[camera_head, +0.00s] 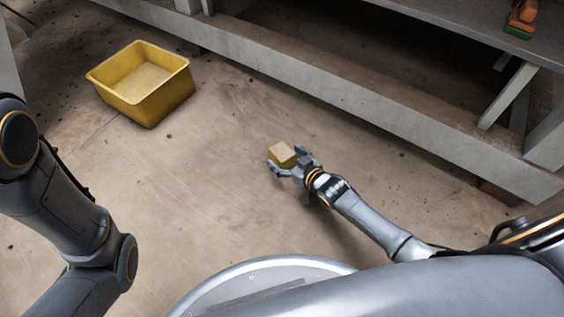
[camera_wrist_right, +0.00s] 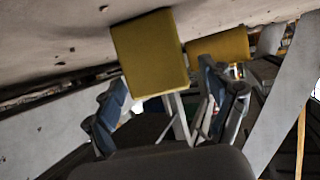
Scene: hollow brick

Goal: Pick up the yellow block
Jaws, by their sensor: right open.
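The yellow block (camera_head: 283,153), with a pale tan top and yellow sides, rests on the concrete floor near the middle of the head view. My right gripper (camera_head: 287,162) is open, with its fingers spread around the near sides of the block. In the right wrist view the yellow block (camera_wrist_right: 150,55) shows large beyond and between the two open fingers of my right gripper (camera_wrist_right: 165,80). Gaps show beside it, and I cannot tell whether a finger touches it. Part of my left arm shows at the left of the head view, but its gripper is out of view.
An empty-looking yellow bin (camera_head: 150,107) stands on the floor at upper left; it also shows in the wrist view (camera_wrist_right: 220,44). A low grey beam (camera_head: 300,75) runs behind the block. An orange and green tool (camera_head: 521,18) lies on a shelf at upper right. Floor around the block is clear.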

